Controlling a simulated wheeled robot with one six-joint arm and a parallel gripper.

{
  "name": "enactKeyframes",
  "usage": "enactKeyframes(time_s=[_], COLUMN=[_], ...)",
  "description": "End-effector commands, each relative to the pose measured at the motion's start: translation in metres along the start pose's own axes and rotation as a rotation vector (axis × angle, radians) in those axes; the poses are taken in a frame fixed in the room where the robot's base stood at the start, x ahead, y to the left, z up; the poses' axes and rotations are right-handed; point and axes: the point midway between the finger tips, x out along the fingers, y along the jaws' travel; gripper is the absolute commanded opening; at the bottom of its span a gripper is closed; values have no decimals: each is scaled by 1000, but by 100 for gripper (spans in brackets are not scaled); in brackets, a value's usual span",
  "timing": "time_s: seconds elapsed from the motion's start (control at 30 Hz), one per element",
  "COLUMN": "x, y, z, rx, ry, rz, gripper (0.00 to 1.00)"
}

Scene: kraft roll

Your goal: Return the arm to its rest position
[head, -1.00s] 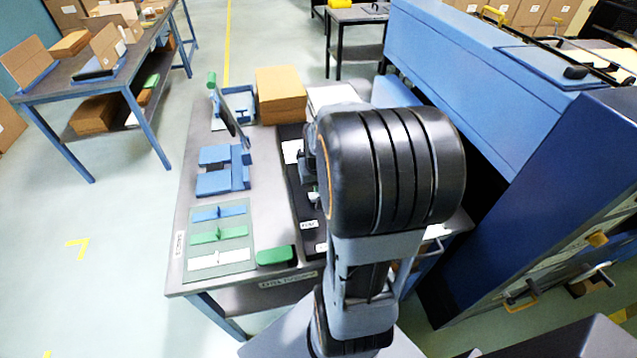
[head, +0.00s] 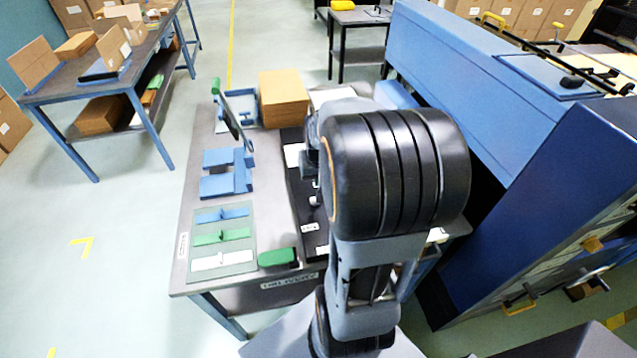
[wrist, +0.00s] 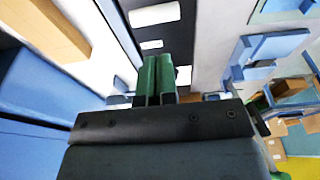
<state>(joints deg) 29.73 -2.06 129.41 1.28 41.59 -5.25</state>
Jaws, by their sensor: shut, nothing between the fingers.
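My gripper (wrist: 154,80) shows in the wrist view as two green fingers side by side, closed together with nothing between them. In the head view my arm's large black joint covers the right part of the table, and the fingers are hidden behind it. The arm is folded up over the near right side of the table (head: 195,262). In the wrist view the fingers point towards a black tray (wrist: 155,25) with white labels, apart from it as far as I can tell.
Blue holders (head: 226,172), a mat with blue, green and white strips (head: 222,238), a green block (head: 278,257) and a cardboard stack (head: 283,97) are on the table. A large blue machine (head: 500,110) stands close on the right. The floor at left is open.

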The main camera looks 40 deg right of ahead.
Motion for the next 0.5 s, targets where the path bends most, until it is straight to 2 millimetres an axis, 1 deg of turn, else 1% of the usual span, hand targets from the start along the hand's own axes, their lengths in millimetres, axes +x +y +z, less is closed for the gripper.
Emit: enactKeyframes(time_s=[0.03, 0.2, 0.3, 0.5], x=[-11, -45, -61, -82], y=[0, -3, -3, -3], z=[0, 2, 3, 4], rx=[0, -8, -9, -8], ry=[9, 8, 8, 5], rz=[1, 0, -1, -1], gripper=[0, 0, 0, 0])
